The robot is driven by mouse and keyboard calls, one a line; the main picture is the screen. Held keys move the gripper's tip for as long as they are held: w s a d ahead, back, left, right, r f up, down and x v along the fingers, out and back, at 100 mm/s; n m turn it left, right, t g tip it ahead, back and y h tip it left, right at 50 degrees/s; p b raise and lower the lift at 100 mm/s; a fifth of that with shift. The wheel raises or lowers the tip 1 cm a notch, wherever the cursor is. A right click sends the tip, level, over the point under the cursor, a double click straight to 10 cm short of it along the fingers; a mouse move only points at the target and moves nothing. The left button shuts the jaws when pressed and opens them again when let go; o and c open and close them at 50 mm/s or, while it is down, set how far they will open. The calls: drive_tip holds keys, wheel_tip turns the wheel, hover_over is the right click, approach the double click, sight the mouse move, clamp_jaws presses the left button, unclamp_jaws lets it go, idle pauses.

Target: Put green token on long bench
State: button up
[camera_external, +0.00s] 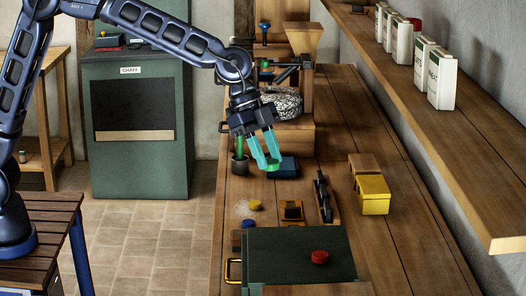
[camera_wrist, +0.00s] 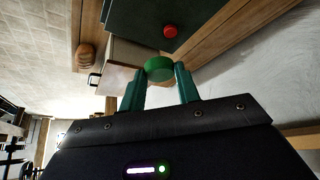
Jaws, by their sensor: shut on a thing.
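My gripper (camera_external: 266,160) is shut on the green token (camera_external: 272,168), a small round disc between the two teal fingertips. In the wrist view the green token (camera_wrist: 158,68) shows at the ends of the fingers. The long bench (camera_external: 400,235) is the brown plank-topped bench running down the right half of the external view. My gripper points down over its left part, close to a dark blue block (camera_external: 289,167). I cannot tell how high the token is above the bench top.
On the bench are a dark cup (camera_external: 239,166), yellow token (camera_external: 255,204), blue token (camera_external: 248,222), hand plane (camera_external: 325,198) and yellow box (camera_external: 373,195). A red token (camera_external: 319,257) lies on a dark green box (camera_external: 290,255). A shelf (camera_external: 440,130) overhangs the right.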

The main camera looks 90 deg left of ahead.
drive_tip(key=w+a+f+n+t+y, duration=0.1)
drive_tip(key=a+f+n+y, duration=0.2)
drive_tip(key=a, duration=1.2)
drive_tip(key=n+y, duration=0.4)
drive_tip(key=n, duration=0.6)
hover_over(238, 187)
drive_tip(key=s, duration=0.2)
wheel_tip(238, 187, down, 7)
drive_tip(key=f, duration=1.9)
drive_tip(key=shift+d+f, duration=0.35)
drive_tip(key=shift+f, duration=0.1)
drive_tip(key=o, duration=0.7)
drive_tip(key=shift+o, duration=1.2)
